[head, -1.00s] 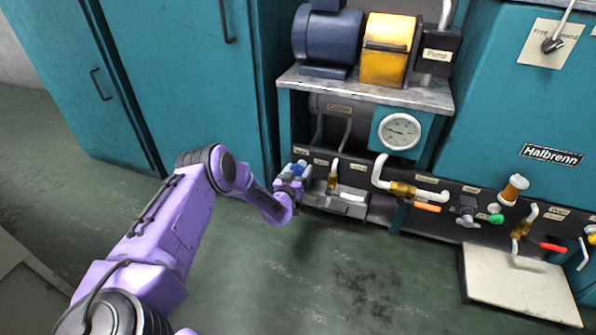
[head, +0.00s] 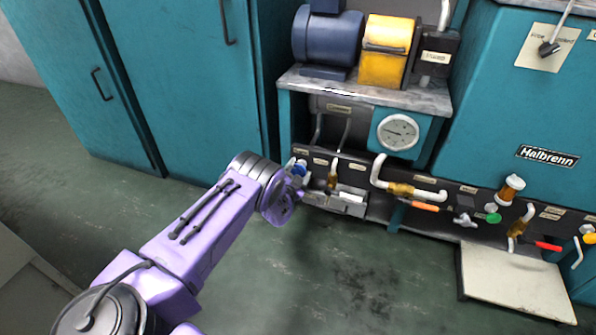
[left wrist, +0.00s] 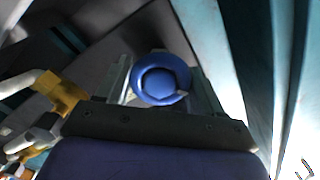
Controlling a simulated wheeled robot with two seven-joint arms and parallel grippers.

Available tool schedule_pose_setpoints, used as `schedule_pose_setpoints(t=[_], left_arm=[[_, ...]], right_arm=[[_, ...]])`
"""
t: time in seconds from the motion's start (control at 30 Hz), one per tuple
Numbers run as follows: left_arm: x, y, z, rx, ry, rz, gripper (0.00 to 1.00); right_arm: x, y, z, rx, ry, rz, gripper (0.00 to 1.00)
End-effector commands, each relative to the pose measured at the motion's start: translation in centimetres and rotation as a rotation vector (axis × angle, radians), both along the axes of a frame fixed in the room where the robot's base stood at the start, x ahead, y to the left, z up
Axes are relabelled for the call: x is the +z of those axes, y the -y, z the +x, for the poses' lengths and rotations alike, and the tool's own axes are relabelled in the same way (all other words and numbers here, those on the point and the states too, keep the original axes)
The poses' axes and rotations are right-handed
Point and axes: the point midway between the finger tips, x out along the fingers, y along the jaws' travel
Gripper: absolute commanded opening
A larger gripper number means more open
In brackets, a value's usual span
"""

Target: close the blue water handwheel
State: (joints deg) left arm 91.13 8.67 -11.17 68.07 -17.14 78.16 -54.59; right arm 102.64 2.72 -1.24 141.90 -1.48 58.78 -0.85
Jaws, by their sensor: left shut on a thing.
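The blue water handwheel (head: 300,168) sits at the left end of the dark labelled panel, low on the machine. It is a small round blue wheel, partly hidden by my left gripper (head: 297,176) in the head view. In the left wrist view the handwheel (left wrist: 161,79) faces the camera, between the two fingers of my left gripper (left wrist: 160,92). The left gripper is shut on it. My right gripper is in neither view.
A brass valve with a white lever (head: 333,172) is just right of the handwheel. An orange-handled valve (head: 424,207), a green knob (head: 494,218) and a red handle (head: 548,246) follow along the panel. Teal cabinets (head: 190,80) stand behind left.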

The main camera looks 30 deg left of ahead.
Motion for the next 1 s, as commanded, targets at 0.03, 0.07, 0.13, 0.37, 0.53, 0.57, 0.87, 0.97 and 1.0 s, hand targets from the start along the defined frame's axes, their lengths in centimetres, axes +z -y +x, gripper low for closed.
schedule_pose_setpoints(t=[0.03, 0.07, 0.13, 0.37, 0.53, 0.57, 0.87, 0.97, 1.0], left_arm=[[-0.1, 0.2, 0.0, -0.004, -0.011, 0.044, 0.37], [-0.1, 0.2, 0.0, -0.004, -0.018, 0.071, 0.37], [-0.1, 0.2, 0.0, -0.004, -0.034, 0.136, 0.37], [-0.2, 0.3, 0.1, -0.004, -0.081, 0.337, 0.37], [-0.2, 0.2, 0.0, -0.003, -0.111, 0.460, 0.36], [-0.3, 0.3, 0.0, -0.004, -0.115, 0.478, 0.36], [-0.3, 0.3, 0.0, -0.004, -0.147, 0.608, 0.36], [-0.3, 0.3, 0.0, -0.004, -0.153, 0.629, 0.36], [-0.3, 0.3, 0.0, -0.004, -0.154, 0.634, 0.36]], right_arm=[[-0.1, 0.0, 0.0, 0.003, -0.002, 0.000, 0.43], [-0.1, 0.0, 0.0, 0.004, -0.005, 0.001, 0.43], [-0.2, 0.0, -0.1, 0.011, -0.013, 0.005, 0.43], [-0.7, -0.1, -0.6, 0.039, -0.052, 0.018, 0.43], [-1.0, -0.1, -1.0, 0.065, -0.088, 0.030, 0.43], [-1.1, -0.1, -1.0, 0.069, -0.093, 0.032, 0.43], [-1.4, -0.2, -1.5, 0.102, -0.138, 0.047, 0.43], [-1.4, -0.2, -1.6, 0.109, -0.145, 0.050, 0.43], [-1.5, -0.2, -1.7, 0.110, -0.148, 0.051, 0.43]])
